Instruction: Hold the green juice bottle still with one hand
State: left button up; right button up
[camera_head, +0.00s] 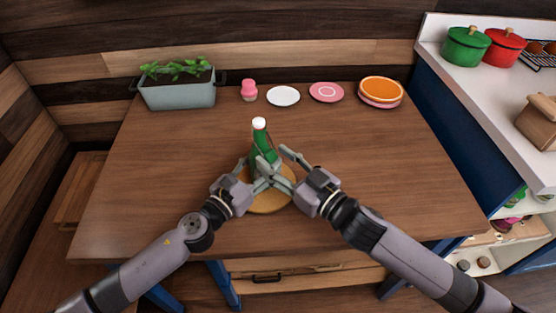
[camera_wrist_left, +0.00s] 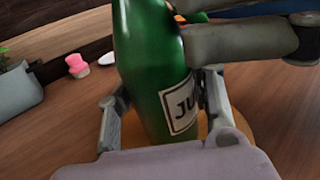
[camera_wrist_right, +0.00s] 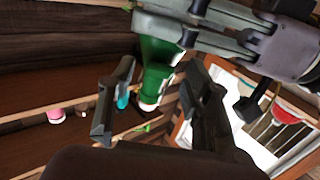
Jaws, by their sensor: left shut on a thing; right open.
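The green juice bottle (camera_head: 264,149) with a white cap stands on a round wooden board (camera_head: 268,206) near the table's middle. My left gripper (camera_head: 253,177) is shut on the bottle low on its body. In the left wrist view the bottle (camera_wrist_left: 148,62) is between the left fingers, with its "JU…" label partly hidden. My right gripper (camera_head: 276,167) is open, close to the bottle's right side. In the right wrist view the bottle (camera_wrist_right: 158,62) shows cap down between the spread fingers; I cannot tell whether they touch it. Both grippers hide the bottle's lower part.
At the table's back stand a planter (camera_head: 180,96), a pink shaker-like item (camera_head: 249,91), a white plate (camera_head: 283,96), a pink plate (camera_head: 326,92) and stacked orange and pink dishes (camera_head: 381,91). A white counter (camera_head: 480,88) with pots is at right. Table beside the bottle is clear.

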pick_arm(q)
jog(key=shift+f, duration=0.3)
pick_arm(e)
jog(key=shift+c, duration=0.5)
grip_shut()
